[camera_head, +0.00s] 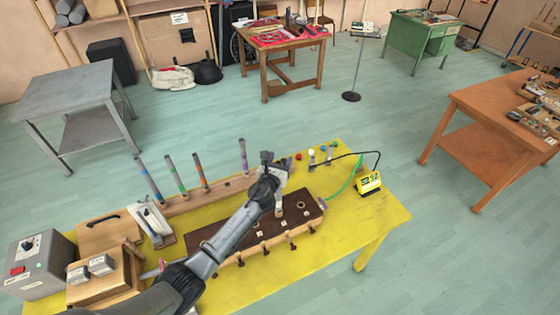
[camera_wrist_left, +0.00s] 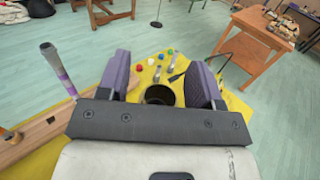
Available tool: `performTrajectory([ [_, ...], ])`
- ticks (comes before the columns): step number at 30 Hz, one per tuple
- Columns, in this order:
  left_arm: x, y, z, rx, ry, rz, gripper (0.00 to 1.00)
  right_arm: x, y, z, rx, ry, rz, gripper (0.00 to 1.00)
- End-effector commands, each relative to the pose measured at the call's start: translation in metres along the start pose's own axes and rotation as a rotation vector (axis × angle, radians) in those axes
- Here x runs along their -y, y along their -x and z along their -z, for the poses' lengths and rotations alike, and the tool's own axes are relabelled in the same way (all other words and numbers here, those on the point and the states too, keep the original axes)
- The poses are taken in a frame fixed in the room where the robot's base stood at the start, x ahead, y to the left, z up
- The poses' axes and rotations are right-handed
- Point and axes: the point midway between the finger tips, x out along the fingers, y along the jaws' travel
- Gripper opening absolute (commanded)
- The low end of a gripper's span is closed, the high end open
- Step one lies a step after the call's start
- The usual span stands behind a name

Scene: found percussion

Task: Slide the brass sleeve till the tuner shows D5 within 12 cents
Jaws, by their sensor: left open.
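In the head view a short pale tube (camera_head: 279,209) rises from the box just below the gripper. I cannot make out clearly which part is the brass sleeve. The yellow tuner (camera_head: 369,183) stands at the right; its reading is too small to tell. My right gripper is not in view.
A wooden rack (camera_head: 214,194) with several upright banded tubes stands behind the box. Small coloured knobs (camera_head: 311,157) and a green cable (camera_head: 342,187) lie towards the back right. A grey control box (camera_head: 40,265) is at the left. The table's front right (camera_head: 345,230) is clear.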

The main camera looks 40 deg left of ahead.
Motion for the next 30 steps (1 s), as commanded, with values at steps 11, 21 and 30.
performTrajectory([
  [11, 0.0001, -0.0006, 0.0000, 0.000, 0.001, 0.000, 0.51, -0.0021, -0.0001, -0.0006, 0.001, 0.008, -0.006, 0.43],
  [21, 0.0001, -0.0005, 0.0001, 0.000, 0.001, 0.000, 0.19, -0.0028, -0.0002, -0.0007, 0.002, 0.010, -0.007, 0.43],
  [30, 0.0000, -0.0005, 0.0007, -0.001, 0.000, 0.000, 0.07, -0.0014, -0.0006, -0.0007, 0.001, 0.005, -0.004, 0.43],
])
